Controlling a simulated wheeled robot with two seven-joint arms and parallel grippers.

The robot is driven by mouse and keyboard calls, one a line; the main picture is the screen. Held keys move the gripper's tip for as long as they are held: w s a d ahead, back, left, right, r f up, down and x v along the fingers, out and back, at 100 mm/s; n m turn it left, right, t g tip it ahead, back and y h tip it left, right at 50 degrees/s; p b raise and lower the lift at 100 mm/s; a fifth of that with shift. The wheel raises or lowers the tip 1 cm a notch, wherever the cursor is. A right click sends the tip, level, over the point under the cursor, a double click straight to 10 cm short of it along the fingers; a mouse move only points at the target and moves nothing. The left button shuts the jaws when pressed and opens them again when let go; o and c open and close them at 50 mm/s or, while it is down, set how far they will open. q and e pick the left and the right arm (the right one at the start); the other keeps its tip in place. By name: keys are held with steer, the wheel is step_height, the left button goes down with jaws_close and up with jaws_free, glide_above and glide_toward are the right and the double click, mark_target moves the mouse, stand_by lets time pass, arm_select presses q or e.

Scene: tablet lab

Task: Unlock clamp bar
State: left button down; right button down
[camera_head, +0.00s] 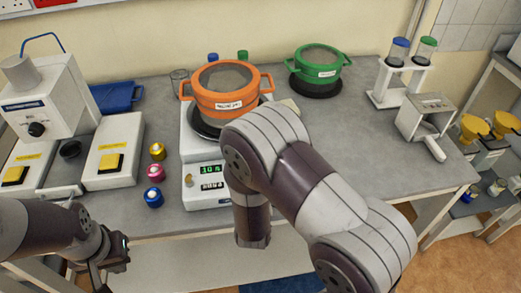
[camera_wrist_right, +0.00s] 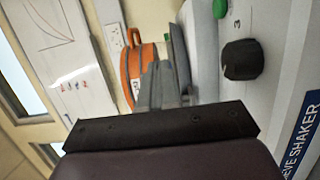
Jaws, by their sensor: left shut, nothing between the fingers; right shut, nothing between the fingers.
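I cannot make out the clamp bar for certain in either view. A white machine (camera_head: 45,100) with a black knob and a blue label stands at the left of the bench. In the right wrist view a pale housing (camera_wrist_right: 285,75) shows close by, with a black knob (camera_wrist_right: 242,59) and a label ending in "SHAKER". My right gripper (camera_wrist_right: 165,82) has its grey fingers together and empty in front of an orange pot (camera_wrist_right: 136,62). In the head view my right gripper is hidden. My left gripper (camera_head: 98,272) is shut and empty at the bench's front left.
An orange pot (camera_head: 225,95) sits on a white unit (camera_head: 205,200) with a lit display, partly behind my right arm. Three small jars, including a pink one (camera_head: 155,172), stand to its left. A green pot (camera_head: 318,62) is behind. Bare bench (camera_head: 365,140) lies to the right.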

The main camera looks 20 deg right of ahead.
steer(key=shift+w+d+r, duration=0.1)
steer(key=shift+w+d, duration=0.1)
steer(key=shift+d, duration=0.2)
steer(key=shift+w+d+p, duration=0.65)
steer(key=shift+w+d, duration=0.2)
steer(key=shift+w, duration=0.2)
